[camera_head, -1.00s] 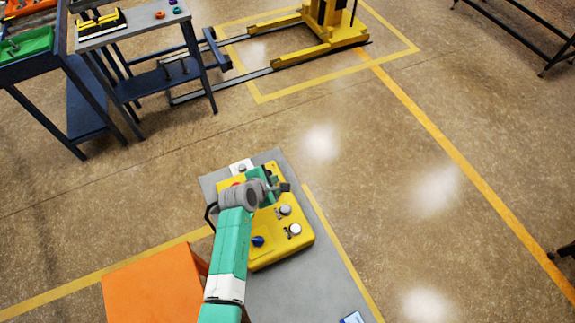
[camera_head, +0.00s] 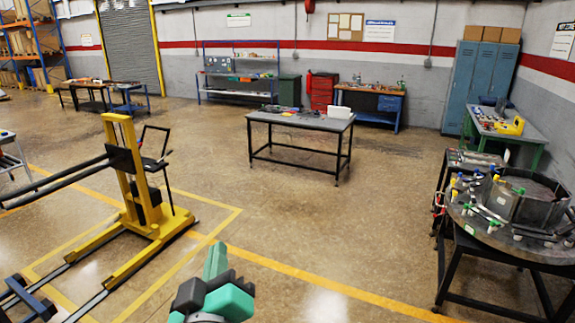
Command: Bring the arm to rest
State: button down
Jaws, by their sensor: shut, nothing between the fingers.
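The end of my arm shows at the bottom centre of the view, in teal and dark grey. My gripper (camera_head: 212,277) is held up in the air over the open floor, seen from close by and partly cut off by the lower edge. It is shut and holds nothing. The fingertips are hard to make out from this angle. Nothing touches it.
A yellow stacker (camera_head: 135,190) stands at left. A round workbench (camera_head: 480,225) with tools stands at right. A table (camera_head: 300,122) stands mid-room, with lockers (camera_head: 480,85) behind. The floor (camera_head: 300,215) between them is clear.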

jog(key=s+d+r+m+t+p, duration=0.1)
jog(key=s+d+r+m+t, duration=0.2)
jog(key=s+r, duration=0.5)
jog(key=s+d+r+m+t+h, duration=0.1)
jog(key=s+d+r+m, duration=0.4)
jog(key=r, duration=0.7)
jog(key=s+d+t, duration=0.1)
jog(key=s+d, duration=0.1)
jog(key=s, duration=0.1)
jog(key=shift+s+d+r+t+h+p, duration=0.25)
jog(key=shift+s+d+t+h+p, duration=0.05)
jog(key=shift+d+t+p, duration=0.1)
dwell(0.7)
